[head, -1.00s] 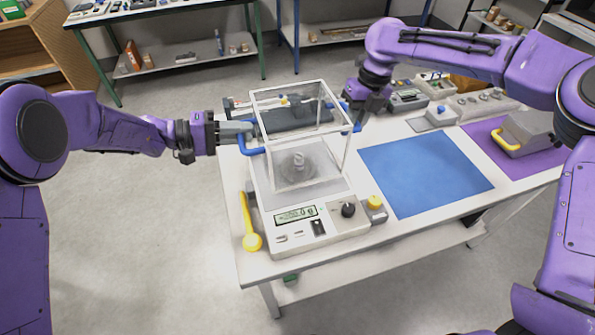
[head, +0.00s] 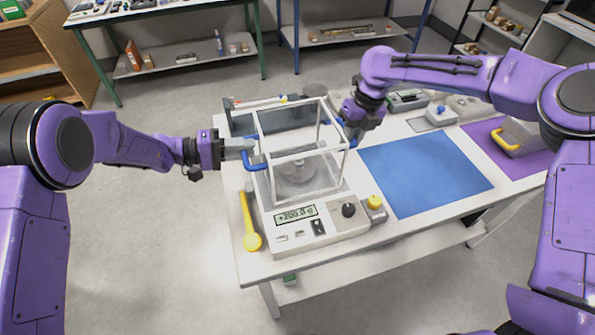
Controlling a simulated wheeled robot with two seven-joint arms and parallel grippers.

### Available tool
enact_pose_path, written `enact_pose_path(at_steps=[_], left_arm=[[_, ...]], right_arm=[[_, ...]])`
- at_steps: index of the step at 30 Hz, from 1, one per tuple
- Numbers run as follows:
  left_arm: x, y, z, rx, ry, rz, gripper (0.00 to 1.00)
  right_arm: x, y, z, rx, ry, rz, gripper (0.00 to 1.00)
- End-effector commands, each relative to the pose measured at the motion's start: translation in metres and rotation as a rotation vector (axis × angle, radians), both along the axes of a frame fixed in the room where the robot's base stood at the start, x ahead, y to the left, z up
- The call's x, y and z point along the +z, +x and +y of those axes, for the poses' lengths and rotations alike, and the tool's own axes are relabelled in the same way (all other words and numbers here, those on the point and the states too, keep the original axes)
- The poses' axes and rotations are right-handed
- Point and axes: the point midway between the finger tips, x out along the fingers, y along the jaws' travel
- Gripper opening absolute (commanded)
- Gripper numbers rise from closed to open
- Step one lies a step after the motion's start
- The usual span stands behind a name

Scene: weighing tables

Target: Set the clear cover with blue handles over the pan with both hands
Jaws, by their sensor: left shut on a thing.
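The clear cover (head: 283,158) is a see-through box with pale edges and blue handles. It stands upright around the pan (head: 296,188) of the scale (head: 285,243), with a weight on the pan inside it. Whether its lower rim touches the scale I cannot tell. My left gripper (head: 248,152) is shut on the left blue handle (head: 257,163). My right gripper (head: 350,125) is at the right blue handle (head: 352,141); its fingers are mostly hidden. The scale's display (head: 296,214) seems to read about +200.0 g.
A yellow spoon-like tool (head: 250,235) lies left of the scale, and a box with a yellow knob (head: 376,205) is right of it. A blue mat (head: 425,173) is clear. A grey block with a yellow handle (head: 520,135) sits on a purple mat (head: 487,133).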

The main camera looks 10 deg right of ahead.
Motion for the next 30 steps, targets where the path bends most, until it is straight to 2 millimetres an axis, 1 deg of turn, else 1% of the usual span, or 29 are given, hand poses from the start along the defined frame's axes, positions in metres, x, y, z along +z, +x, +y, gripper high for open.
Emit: enact_pose_path(at_steps=[5,6,8,9,23,26,29,30], left_arm=[[-0.009,0.000,-0.001,-0.001,-0.003,0.001,0.00],[-0.011,0.000,-0.001,-0.001,-0.001,0.001,0.24],[-0.010,0.000,-0.001,-0.001,-0.001,0.000,0.44],[-0.010,0.000,-0.001,-0.001,-0.001,0.001,0.47],[-0.010,0.000,0.001,0.000,0.000,0.000,0.47],[-0.008,-0.001,0.010,0.002,0.000,0.000,0.47],[-0.003,-0.003,0.031,0.005,-0.001,0.000,0.47],[-0.001,-0.004,0.041,0.004,0.000,-0.001,0.47]], right_arm=[[-0.009,0.000,0.001,0.001,0.003,0.000,0.00],[-0.011,0.000,0.001,0.001,0.003,0.001,0.25],[-0.010,0.000,0.001,0.001,0.002,0.000,0.44],[-0.010,0.000,0.001,0.001,0.002,0.000,0.47],[-0.010,0.000,0.000,0.000,0.001,0.000,0.47],[-0.010,0.000,0.000,0.000,0.001,0.000,0.47],[-0.010,0.000,0.000,0.000,0.001,0.000,0.47],[-0.010,0.000,0.000,0.000,0.001,0.000,0.47]])
